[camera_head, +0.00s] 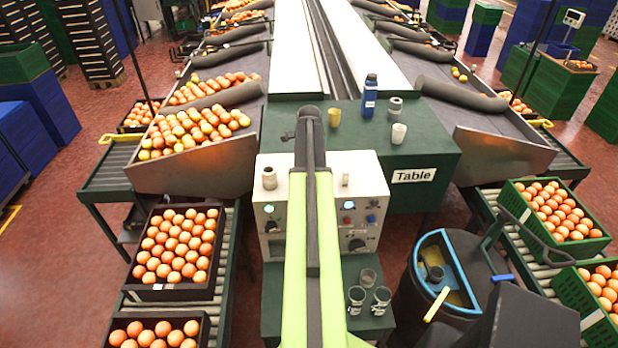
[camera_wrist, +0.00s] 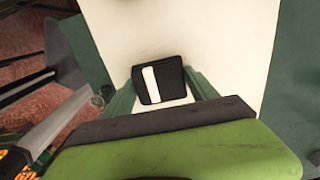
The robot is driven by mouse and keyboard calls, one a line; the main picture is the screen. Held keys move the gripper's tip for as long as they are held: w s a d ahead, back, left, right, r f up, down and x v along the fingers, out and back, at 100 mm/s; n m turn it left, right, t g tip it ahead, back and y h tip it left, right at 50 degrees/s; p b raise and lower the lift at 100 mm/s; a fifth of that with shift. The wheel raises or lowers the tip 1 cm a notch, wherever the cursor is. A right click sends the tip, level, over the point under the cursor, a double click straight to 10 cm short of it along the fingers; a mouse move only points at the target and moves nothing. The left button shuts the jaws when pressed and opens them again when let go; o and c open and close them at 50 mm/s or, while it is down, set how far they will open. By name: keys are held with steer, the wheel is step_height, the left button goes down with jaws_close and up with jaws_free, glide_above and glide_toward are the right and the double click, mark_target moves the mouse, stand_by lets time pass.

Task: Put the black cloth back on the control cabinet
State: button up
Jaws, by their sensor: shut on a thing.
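The control cabinet (camera_head: 371,172) has a white top and a front with knobs and lights. It stands in front of the table (camera_head: 440,165). My arm reaches over the cabinet's middle in the head view, and it hides my gripper and the cloth there. In the wrist view my gripper (camera_wrist: 161,92) points at the white cabinet top (camera_wrist: 205,30). It is shut on the black cloth (camera_wrist: 178,80), a small dark folded piece with a white stripe, between dark green fingers. I cannot tell whether the cloth touches the cabinet top.
A grey cup-like item (camera_head: 269,178) stands at the cabinet top's left. The table holds a blue bottle (camera_head: 370,95), a yellow cup (camera_head: 334,117) and a white cup (camera_head: 398,133). A blue-rimmed bin (camera_head: 412,262) stands at the right.

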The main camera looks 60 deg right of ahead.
steer(key=shift+f, duration=0.2)
steer(key=o, duration=1.2)
steer(key=shift+r, duration=0.1)
step_height(320, 180, up, 12)
steer(key=p, duration=1.2)
steer(key=shift+r, duration=0.2)
